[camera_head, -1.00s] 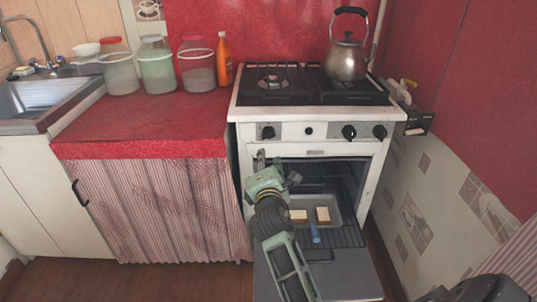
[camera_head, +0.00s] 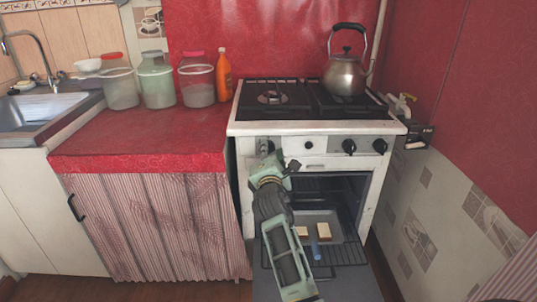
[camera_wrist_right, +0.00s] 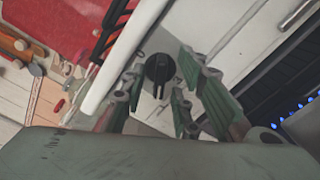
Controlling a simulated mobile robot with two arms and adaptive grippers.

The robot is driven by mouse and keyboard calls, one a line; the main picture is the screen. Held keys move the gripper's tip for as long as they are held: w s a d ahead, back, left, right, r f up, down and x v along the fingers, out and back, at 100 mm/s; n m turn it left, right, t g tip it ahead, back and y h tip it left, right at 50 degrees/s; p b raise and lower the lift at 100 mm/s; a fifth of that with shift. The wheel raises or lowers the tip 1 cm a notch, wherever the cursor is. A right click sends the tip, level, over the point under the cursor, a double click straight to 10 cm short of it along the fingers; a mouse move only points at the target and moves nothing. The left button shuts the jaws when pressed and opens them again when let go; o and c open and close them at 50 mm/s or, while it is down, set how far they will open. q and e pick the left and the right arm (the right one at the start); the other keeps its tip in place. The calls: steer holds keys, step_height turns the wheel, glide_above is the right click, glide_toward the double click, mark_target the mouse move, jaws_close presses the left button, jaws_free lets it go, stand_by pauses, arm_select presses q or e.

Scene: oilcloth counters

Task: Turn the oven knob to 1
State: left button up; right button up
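The white stove (camera_head: 310,128) has black knobs on its front panel. My right gripper (camera_head: 272,163) is raised in front of the left end of this panel, where it largely hides the left knob. In the right wrist view this black knob (camera_wrist_right: 158,68) shows between the two spread green fingers of my right gripper (camera_wrist_right: 160,95). The fingers look open, and I cannot tell whether either touches the knob. Two other knobs, the middle-right one (camera_head: 349,147) and the far-right one (camera_head: 380,146), are clear of the gripper. The number marks are too small to read. My left gripper is not in view.
The oven door (camera_head: 345,283) hangs open below, with a tray (camera_head: 335,215) holding two bread slices inside. Small blue flames (camera_wrist_right: 290,115) show in the wrist view. A kettle (camera_head: 345,75) stands on the stove. Jars and an orange bottle (camera_head: 222,75) stand on the red counter.

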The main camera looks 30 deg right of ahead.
jaws_close()
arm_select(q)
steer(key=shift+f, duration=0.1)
arm_select(e)
steer(key=shift+m, duration=0.3)
arm_select(q)
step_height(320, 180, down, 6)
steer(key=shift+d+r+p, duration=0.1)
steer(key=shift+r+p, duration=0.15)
steer(key=shift+p, duration=0.55)
arm_select(e)
steer(key=m, duration=1.1)
steer(key=shift+f, duration=0.1)
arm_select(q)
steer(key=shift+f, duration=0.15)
arm_select(e)
steer(key=shift+m, duration=0.3)
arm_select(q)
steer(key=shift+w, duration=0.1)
arm_select(e)
jaws_free()
